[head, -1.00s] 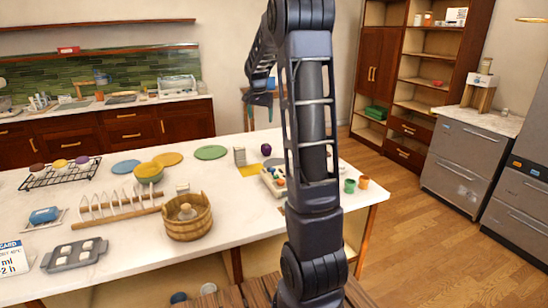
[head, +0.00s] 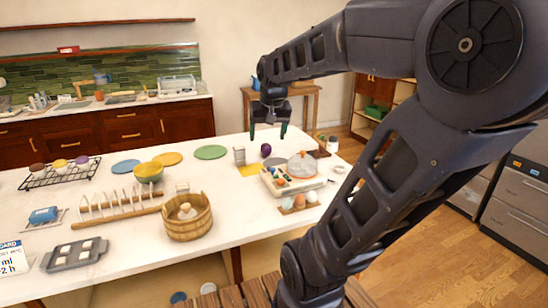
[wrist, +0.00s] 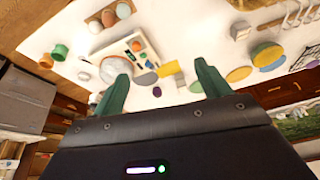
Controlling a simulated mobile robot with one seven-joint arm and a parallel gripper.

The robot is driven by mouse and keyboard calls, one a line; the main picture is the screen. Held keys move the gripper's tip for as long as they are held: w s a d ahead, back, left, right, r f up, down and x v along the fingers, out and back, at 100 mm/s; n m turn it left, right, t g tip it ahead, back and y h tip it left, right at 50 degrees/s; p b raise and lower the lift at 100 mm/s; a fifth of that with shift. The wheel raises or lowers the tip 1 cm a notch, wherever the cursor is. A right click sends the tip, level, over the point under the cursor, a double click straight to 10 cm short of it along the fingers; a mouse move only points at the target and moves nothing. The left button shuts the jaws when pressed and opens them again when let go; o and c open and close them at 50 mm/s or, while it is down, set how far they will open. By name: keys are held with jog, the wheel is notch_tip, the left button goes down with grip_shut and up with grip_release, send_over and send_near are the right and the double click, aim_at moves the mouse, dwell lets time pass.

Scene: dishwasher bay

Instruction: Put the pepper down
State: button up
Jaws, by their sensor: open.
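A small, dark purple, rounded object (head: 266,150), which may be the pepper, stands on the white table (head: 225,175) near its far edge. In the wrist view the purple object (wrist: 157,91) shows beyond and between the fingers, clear of both. My gripper (head: 268,138) is open and empty, with two green fingers pointing down, over the far part of the table just above the purple object in the head view. The fingers also show in the wrist view (wrist: 160,88), spread wide. No other pepper can be made out for certain.
A white tray (head: 285,190) with colourful pieces and a clear dome (head: 302,164) stand nearer. A wooden bucket (head: 188,220) and a rack (head: 120,208) are left. Clear table lies between.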

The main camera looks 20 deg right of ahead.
jog(key=s+a+f+n, duration=0.1)
jog(key=s+f+n, duration=0.1)
jog(key=s, duration=0.7)
jog(key=shift+a+f, duration=0.4)
jog(key=shift+f, duration=0.45)
jog(key=shift+s, duration=0.1)
